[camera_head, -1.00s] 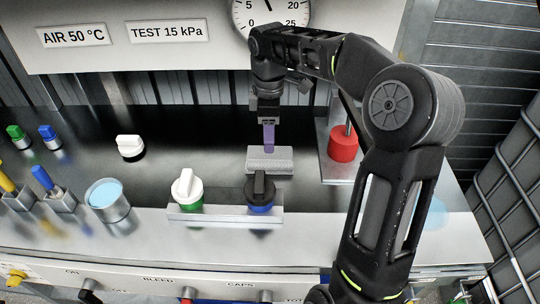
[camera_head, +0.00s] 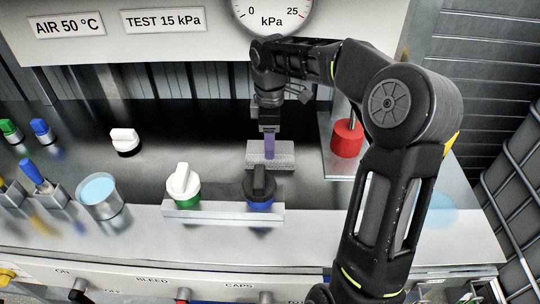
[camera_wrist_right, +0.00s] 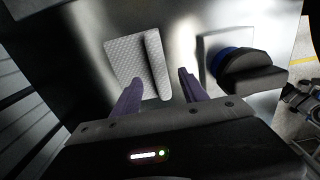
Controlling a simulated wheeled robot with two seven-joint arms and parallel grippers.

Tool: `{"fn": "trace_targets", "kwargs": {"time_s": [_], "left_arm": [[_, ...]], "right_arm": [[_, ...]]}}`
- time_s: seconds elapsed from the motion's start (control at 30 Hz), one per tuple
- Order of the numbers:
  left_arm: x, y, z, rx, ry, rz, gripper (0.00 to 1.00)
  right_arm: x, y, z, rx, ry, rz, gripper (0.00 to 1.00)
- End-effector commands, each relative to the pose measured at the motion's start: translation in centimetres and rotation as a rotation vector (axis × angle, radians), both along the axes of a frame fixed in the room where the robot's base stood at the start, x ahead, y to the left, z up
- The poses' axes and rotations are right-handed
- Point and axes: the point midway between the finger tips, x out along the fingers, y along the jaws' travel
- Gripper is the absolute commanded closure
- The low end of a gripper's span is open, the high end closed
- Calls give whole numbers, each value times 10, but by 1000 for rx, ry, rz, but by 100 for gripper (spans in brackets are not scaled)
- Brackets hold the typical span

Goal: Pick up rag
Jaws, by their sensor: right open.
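The rag (camera_head: 283,155) looks like a pale grey textured folded cloth. It lies flat on the dark steel worktop, behind the blue-based black knob. I cannot tell whether the tips touch the cloth. My left gripper is not in view.
A black knob with a blue base (camera_head: 260,187) and a white knob with a green base (camera_head: 184,186) stand on a metal rail (camera_head: 222,214) in front of the rag. A red cylinder (camera_head: 345,139) stands to the right. A cup of pale blue liquid (camera_head: 101,199) stands left.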

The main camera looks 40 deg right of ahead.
Motion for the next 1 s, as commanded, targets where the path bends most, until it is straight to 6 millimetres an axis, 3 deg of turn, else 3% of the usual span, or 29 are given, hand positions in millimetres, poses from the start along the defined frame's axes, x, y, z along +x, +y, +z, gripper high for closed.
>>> {"fn": "trace_targets", "kwargs": {"time_s": [0.37, 0.7, 1.0], "left_arm": [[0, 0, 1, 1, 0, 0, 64], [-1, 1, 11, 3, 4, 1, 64], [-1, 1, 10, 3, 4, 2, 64]], "right_arm": [[0, 0, -5, 1, 1, 0, 49], [1, 0, -49, 0, 2, 2, 49], [2, 0, -54, -1, -1, 1, 49]]}}
